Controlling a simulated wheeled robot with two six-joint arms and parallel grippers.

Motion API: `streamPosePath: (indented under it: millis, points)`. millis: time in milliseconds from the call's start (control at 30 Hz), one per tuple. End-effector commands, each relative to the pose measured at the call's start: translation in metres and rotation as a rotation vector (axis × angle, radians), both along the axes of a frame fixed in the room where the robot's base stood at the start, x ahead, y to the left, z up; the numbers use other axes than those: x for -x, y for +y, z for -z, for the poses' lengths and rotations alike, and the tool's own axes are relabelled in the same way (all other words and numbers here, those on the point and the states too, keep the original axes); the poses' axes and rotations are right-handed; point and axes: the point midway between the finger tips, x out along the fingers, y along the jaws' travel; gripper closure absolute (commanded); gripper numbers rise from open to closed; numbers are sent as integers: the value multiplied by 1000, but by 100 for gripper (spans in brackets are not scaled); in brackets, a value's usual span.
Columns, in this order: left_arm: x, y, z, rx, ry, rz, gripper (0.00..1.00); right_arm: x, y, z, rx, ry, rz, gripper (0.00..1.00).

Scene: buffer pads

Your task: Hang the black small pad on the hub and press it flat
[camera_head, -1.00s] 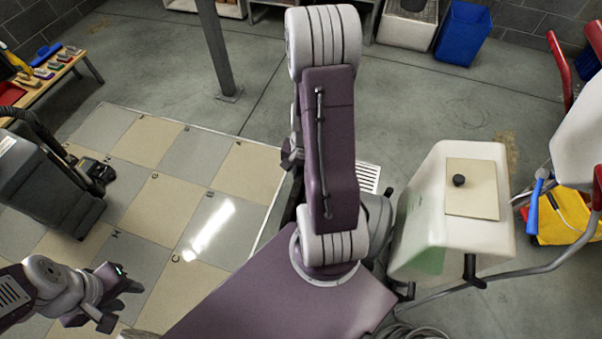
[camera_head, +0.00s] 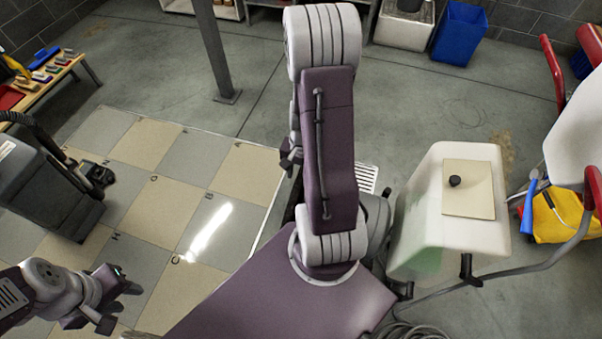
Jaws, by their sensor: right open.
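I cannot make out a black small pad or a hub for certain. Several small coloured blocks, perhaps pads or brushes (camera_head: 48,72), lie on a wooden bench (camera_head: 22,100) at the upper left, too small to tell apart. My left gripper (camera_head: 120,306) is low at the left above the tiled floor, its fingers apart with nothing seen between them. My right gripper (camera_head: 290,158) is open, mostly hidden behind my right arm in the middle, far from the bench.
A dark grey floor machine (camera_head: 45,190) stands on the checkered tiles (camera_head: 150,205) at the left. A post (camera_head: 213,50) and a blue bin (camera_head: 460,32) stand behind. Open grey floor lies between.

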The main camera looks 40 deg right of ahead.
Motion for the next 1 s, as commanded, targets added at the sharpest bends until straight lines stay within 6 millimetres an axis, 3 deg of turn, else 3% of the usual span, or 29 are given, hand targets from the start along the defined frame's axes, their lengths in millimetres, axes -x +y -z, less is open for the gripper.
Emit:
streamPosePath:
  millis: [100,333,833,933,1000]
  points:
    - [0,0,-16,0,0,0,64,-1,-2,-33,5,-6,0,51]
    - [0,0,-29,0,0,0,64,1,-3,-75,4,-4,0,51]
    - [0,0,-31,0,0,0,64,2,-1,-84,1,-2,-4,51]
    - [0,0,-44,0,0,0,64,-12,14,-101,10,-15,-80,51]
    - [0,0,-61,0,0,0,64,-28,41,-127,25,-39,-203,51]
